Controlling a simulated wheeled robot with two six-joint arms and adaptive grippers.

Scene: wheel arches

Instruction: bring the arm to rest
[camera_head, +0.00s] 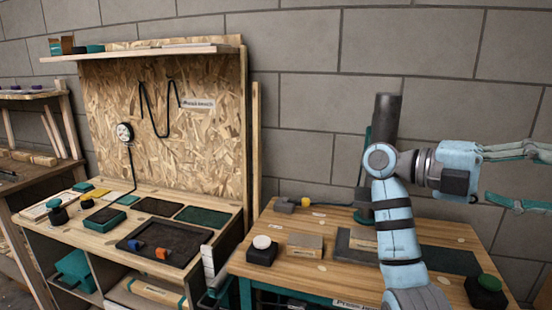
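My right arm, pale blue with dark bands, rises from the bottom edge over the right-hand table and bends to the right at its elbow. My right gripper (538,180) is at the right edge of the view, raised above the table. Its two teal and grey fingers are spread wide apart, with nothing seen between them. The fingers point right, and their tips are close to the picture edge. I see no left gripper that I can make out.
The wooden table (290,228) carries a black block with a white knob (262,250), a small brown box (304,246), a dark press column (385,118) behind my arm, and a green-topped button (487,288). A workbench (170,195) with trays stands left.

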